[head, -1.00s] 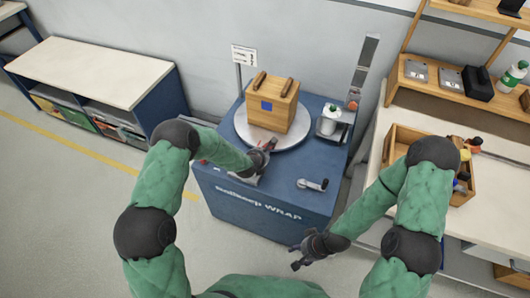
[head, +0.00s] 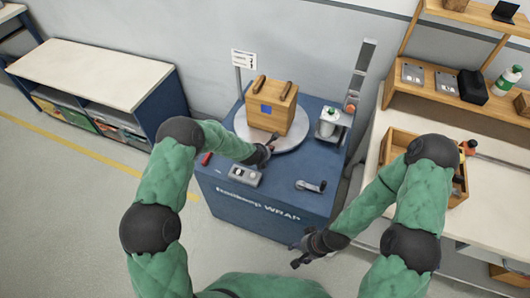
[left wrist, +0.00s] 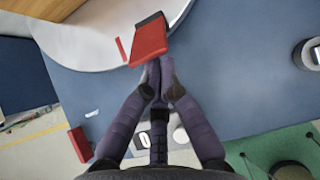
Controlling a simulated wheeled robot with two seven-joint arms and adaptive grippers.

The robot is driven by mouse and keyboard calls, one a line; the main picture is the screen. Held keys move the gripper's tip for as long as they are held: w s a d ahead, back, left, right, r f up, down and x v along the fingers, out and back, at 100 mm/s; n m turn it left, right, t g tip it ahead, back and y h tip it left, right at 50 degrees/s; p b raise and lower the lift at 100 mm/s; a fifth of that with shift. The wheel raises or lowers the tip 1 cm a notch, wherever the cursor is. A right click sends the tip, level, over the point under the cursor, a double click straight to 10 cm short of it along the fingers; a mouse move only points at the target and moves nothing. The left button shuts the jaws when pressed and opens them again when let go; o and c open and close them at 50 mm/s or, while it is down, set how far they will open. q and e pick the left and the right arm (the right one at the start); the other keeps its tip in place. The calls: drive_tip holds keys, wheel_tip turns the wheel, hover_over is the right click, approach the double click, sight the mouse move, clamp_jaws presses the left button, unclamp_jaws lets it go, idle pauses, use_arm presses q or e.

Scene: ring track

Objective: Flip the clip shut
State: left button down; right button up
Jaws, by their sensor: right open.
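A red clip (left wrist: 150,42) with a dark top edge stands at the rim of the pale turntable (left wrist: 85,45) in the left wrist view. My left gripper (left wrist: 157,72) has its fingers drawn together just below the clip's lower edge; I cannot tell whether they touch it. My right gripper (head: 308,252) is open and empty, low in front of the blue wrapping machine (head: 265,203).
A wooden box (head: 271,107) with two handles stands on the turntable. A grey control box (head: 246,175), a red part (head: 206,158) and a crank handle (head: 311,186) are on the machine's front. A wooden tray (head: 398,143) is on the right bench.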

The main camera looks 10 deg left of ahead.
use_arm(q)
drive_tip(key=shift+w+d+r+p, duration=0.1)
drive_tip(key=shift+w+r+p, duration=0.2)
drive_tip(key=shift+r, duration=0.1)
drive_tip(key=shift+w+d+r, duration=0.15)
drive_tip(key=shift+w+r, duration=0.3)
drive_tip(key=shift+w, duration=0.1)
drive_tip(key=shift+w+d+r, duration=0.15)
drive_tip(key=shift+w+r, duration=0.25)
drive_tip(key=shift+w, duration=0.1)
drive_tip(key=shift+s+r+p, duration=0.1)
drive_tip(key=shift+r+p, duration=0.5)
drive_tip(key=shift+r, duration=0.2)
drive_tip(key=shift+f, duration=0.1)
